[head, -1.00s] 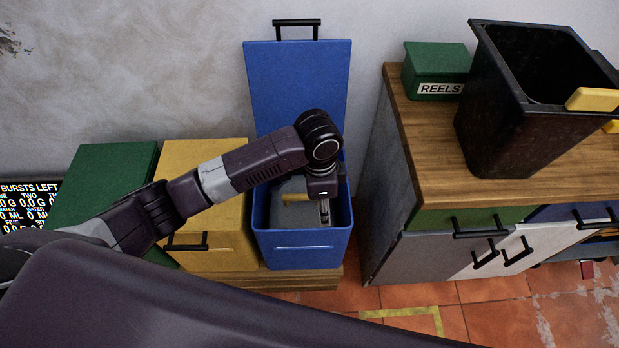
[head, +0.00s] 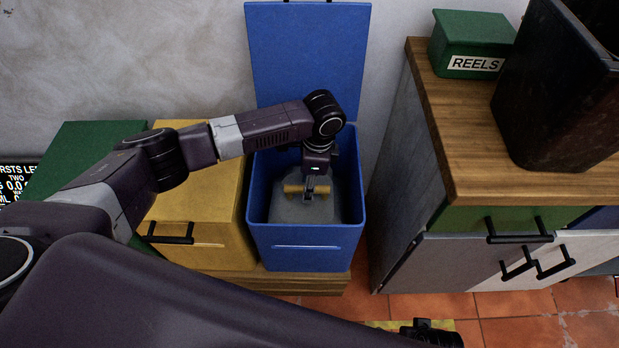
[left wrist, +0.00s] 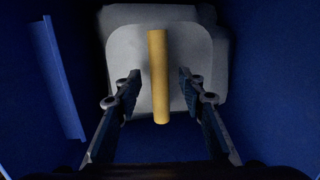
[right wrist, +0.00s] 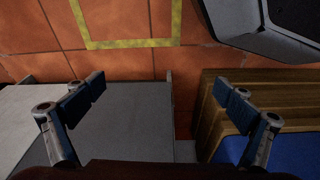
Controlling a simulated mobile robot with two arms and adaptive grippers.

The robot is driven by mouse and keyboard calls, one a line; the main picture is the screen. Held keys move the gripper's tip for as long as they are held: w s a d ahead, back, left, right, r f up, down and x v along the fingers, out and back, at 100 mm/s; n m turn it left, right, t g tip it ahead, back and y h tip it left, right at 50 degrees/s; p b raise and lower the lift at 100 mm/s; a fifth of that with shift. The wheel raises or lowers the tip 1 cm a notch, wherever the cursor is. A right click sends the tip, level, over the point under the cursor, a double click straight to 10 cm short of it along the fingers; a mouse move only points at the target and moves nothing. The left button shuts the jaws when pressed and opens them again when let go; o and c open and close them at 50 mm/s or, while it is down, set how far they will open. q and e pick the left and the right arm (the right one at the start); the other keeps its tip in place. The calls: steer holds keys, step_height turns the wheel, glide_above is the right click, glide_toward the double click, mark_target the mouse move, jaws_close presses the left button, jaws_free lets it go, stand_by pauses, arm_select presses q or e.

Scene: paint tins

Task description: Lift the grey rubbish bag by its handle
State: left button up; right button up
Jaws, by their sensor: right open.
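The grey rubbish bag (head: 300,210) sits inside the open blue bin (head: 306,258), with a yellow bar handle (head: 292,189) on top. My left gripper (head: 309,192) reaches down into the bin at the handle. In the left wrist view, the handle (left wrist: 159,75) lies lengthwise between the two fingers of my left gripper (left wrist: 157,85), with a gap on each side. The fingers are open, and the grey bag (left wrist: 130,45) shows below. My right gripper (right wrist: 160,88) is open and empty, away from the bag.
The bin's blue lid (head: 308,55) stands upright behind it. A yellow bin (head: 200,205) is close on the left and a green one (head: 85,150) beyond. On the right, a wooden-topped cabinet (head: 460,150) carries a green REELS box (head: 470,45) and a black bin (head: 555,90).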

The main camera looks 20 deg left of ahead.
arm_select(q)
steer(key=shift+a+f, duration=0.1)
steer(key=shift+f, duration=0.8)
steer(key=shift+c, duration=0.3)
jaws_close()
